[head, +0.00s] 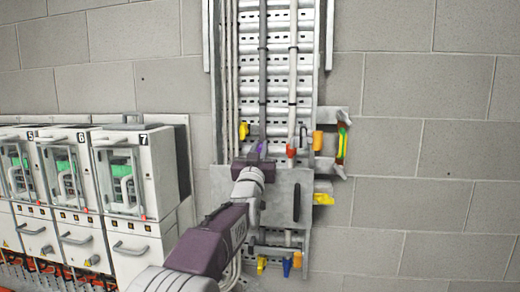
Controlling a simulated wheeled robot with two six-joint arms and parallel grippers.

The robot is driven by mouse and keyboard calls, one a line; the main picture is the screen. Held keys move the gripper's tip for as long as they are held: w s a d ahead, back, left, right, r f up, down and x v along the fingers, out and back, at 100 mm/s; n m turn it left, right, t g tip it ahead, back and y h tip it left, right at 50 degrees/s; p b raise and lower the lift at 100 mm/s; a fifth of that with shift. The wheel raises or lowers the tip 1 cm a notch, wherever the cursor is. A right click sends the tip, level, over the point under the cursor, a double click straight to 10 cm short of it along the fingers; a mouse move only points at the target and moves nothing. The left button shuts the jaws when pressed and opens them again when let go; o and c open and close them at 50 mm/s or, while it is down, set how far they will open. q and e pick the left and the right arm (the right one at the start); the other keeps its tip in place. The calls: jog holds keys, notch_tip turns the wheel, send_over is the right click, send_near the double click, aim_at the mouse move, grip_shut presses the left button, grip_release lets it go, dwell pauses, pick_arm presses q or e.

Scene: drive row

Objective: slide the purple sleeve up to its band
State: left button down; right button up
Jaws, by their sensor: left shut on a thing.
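The purple sleeve (261,147) sits low on a dark grey vertical cable (263,95) on the ladder-like cable tray. My left gripper (256,156) reaches it from below and is shut on it. The jaws and my arm hide part of the sleeve. A small dark ring (263,48), which may be the band, shows higher on the same cable, well above the sleeve. I cannot make out its colour. My right gripper is not in view.
A red piece (291,152) sits on the neighbouring pale cable. Yellow (243,131) and orange (318,140) pieces stick out at the tray's sides. A grey metal plate (290,195) covers the tray's lower part. Numbered cabinets (130,190) stand at the left.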

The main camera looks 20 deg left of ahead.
pick_arm(q)
jog(key=shift+f, duration=0.1)
dwell(0.7)
notch_tip(320, 180, up, 12)
jog(key=p, duration=0.7)
jog(key=shift+s+r, duration=0.1)
jog(key=shift+r, duration=0.1)
jog(key=c, duration=1.4)
grip_release()
jog(key=shift+w+f, duration=0.1)
jog(key=shift+w, duration=0.1)
